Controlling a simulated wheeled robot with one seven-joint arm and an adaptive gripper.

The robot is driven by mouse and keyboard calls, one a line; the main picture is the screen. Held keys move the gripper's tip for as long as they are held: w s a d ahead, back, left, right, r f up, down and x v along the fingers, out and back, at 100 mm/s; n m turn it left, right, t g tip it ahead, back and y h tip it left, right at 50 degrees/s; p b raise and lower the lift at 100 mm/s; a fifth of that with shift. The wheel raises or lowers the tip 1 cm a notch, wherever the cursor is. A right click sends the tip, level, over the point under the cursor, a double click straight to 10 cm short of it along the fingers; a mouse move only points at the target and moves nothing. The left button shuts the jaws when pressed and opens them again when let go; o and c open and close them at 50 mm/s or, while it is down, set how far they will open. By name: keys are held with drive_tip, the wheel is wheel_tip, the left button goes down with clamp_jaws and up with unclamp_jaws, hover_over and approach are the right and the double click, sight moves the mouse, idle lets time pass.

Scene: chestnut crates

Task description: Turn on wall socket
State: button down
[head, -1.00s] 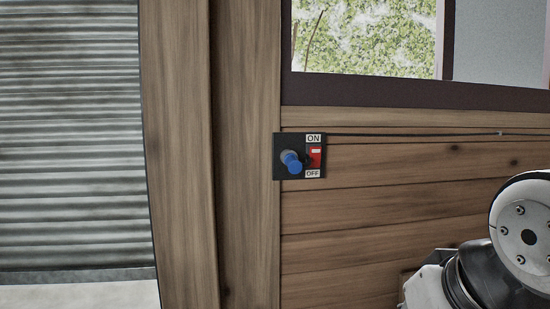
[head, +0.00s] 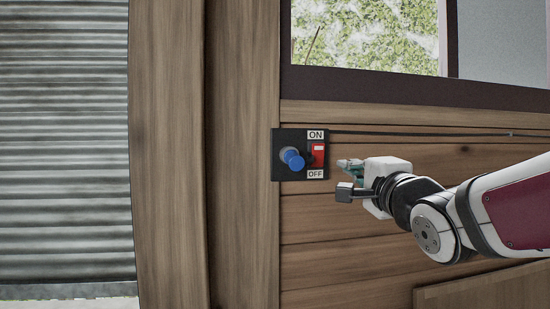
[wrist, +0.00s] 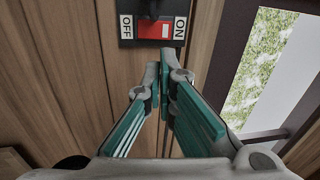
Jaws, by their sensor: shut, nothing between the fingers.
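The wall socket (head: 276,155) is a black plate on the wooden wall, with a blue plug in it. Its red switch (head: 318,155) sits on the right side of the plate, between an ON label above and an OFF label below. In the wrist view the red switch (wrist: 152,31) is at the top, with OFF to its left and ON to its right. My gripper (head: 343,164) is just right of the switch in the head view. In the wrist view my gripper (wrist: 159,70) has its fingertips together, empty, just below the switch and apart from it in the picture.
A black cable (head: 430,133) runs right from the plate along the wall. A window (head: 365,35) with a dark frame is above. A wooden post (head: 240,220) and a corrugated shutter (head: 60,150) stand to the left.

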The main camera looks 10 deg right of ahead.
sight(320, 147)
drive_tip(key=shift+w+a+r, duration=0.15)
drive_tip(key=shift+w+r, duration=0.05)
drive_tip(key=shift+r, duration=0.05)
drive_tip(key=w, duration=0.4)
drive_tip(key=w+r+p, duration=0.1)
drive_tip(key=w, duration=0.4)
drive_tip(key=w+a+r, duration=0.1)
drive_tip(key=w, duration=0.3)
drive_tip(key=shift+w+r, duration=0.2)
drive_tip(key=shift+w, duration=0.15)
drive_tip(key=shift+p, duration=0.4)
